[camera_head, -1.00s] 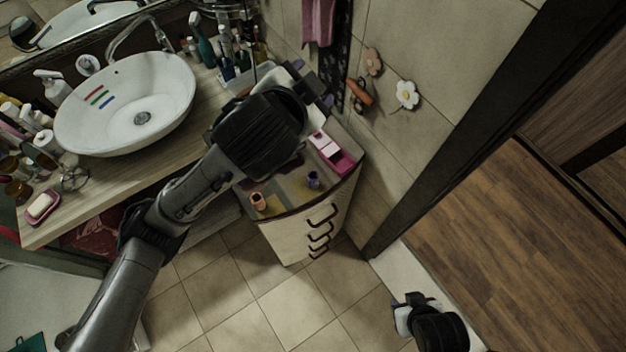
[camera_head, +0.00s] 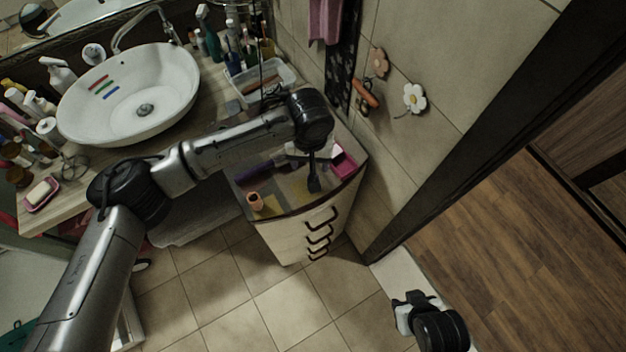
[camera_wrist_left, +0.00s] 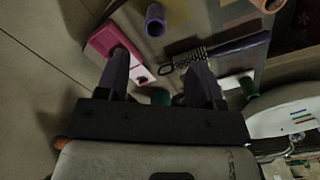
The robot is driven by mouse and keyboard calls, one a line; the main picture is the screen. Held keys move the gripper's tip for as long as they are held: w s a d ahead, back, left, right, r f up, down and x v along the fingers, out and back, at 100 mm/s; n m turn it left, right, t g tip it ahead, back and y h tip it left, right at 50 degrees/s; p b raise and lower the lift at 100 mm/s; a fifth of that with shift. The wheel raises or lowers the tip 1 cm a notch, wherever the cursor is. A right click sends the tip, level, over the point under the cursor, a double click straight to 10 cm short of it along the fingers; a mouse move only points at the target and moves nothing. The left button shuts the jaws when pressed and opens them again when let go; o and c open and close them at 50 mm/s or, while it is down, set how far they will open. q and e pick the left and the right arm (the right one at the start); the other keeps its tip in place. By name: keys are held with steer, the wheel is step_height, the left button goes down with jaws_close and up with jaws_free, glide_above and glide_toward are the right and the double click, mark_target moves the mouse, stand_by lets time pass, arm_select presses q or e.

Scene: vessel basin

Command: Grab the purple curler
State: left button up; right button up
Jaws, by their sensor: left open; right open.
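The purple curler (camera_wrist_left: 155,20) is a small hollow cylinder standing on the cabinet top, seen at the top of the left wrist view. In the head view it is hidden by my left gripper (camera_head: 313,178), which is over the cabinet top. My left gripper (camera_wrist_left: 158,78) is open and empty. The curler lies beyond its fingertips, apart from them. My right gripper (camera_head: 403,315) is open and low at the bottom right of the head view, far from the cabinet.
A purple-handled brush (camera_wrist_left: 235,46) lies near the curler. A peach curler (camera_head: 254,201) stands near the cabinet's front edge. A pink box (camera_wrist_left: 105,38) stands at the other side. The sink (camera_head: 88,118) is left of the cabinet, and the wall is behind it.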

arm_select(q)
steer(key=shift+n, duration=0.6)
step_height(320, 180, down, 7)
steer(key=shift+f+p, duration=0.1)
steer(key=shift+p, duration=0.25)
steer(key=shift+w+f, duration=0.1)
steer(key=shift+f, duration=0.55)
steer(key=f, duration=0.3)
steer(key=f+p, duration=0.1)
steer(key=shift+w+d+f, duration=0.1)
steer(key=shift+d+f, duration=0.15)
steer(key=shift+d, duration=0.1)
steer(key=shift+f, duration=0.4)
steer(key=shift+c, duration=0.2)
steer(key=c, duration=0.9)
